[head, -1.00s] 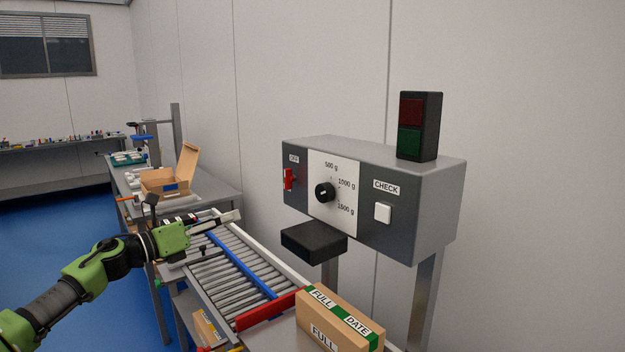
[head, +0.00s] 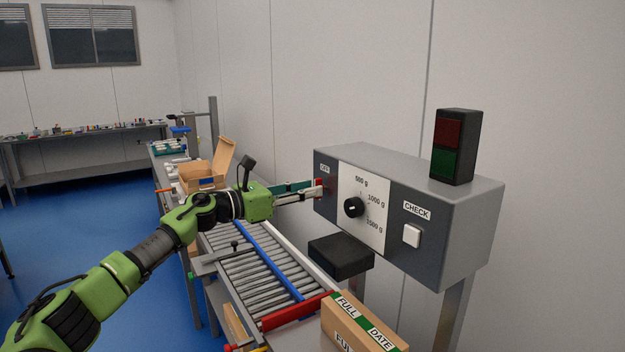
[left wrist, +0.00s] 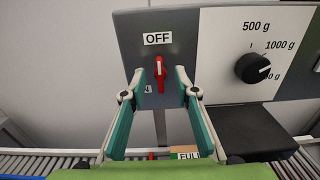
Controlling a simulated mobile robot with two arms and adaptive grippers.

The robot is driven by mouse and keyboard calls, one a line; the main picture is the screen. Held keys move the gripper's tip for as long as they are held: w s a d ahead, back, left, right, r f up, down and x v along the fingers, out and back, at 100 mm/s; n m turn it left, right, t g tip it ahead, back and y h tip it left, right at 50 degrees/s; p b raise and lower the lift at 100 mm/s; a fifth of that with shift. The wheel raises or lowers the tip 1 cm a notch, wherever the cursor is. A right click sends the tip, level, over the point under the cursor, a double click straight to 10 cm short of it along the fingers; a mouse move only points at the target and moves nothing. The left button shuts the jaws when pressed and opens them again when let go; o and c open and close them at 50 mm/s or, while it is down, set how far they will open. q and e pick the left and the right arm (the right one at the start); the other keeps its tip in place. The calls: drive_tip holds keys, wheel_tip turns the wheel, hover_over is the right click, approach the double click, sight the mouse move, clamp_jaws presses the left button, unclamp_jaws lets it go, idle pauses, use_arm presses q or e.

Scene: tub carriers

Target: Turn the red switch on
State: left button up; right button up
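The red switch (head: 319,188) is on the left part of the grey control box's front, partly hidden by my fingers in the head view. In the left wrist view the red switch (left wrist: 160,73) is upright below a label (left wrist: 158,38) reading OFF. My left gripper (head: 312,189) reaches the box from the left. In the left wrist view its two fingertips (left wrist: 159,76) stand apart, one on each side of the switch, with a gap to it on both sides. It is open and holds nothing. My right gripper is not in view.
The control box (head: 470,228) also carries a black dial (head: 354,207), a white CHECK button (head: 412,235) and an unlit red-green lamp (head: 454,146). A black block (head: 341,257) juts out below. A roller conveyor (head: 250,270) and a FULL carton (head: 365,325) lie under it.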

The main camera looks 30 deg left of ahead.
use_arm(q)
drive_tip(key=shift+x, duration=0.95)
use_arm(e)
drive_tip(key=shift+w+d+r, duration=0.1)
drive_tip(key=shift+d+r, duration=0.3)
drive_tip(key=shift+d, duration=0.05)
use_arm(q)
clamp_jaws()
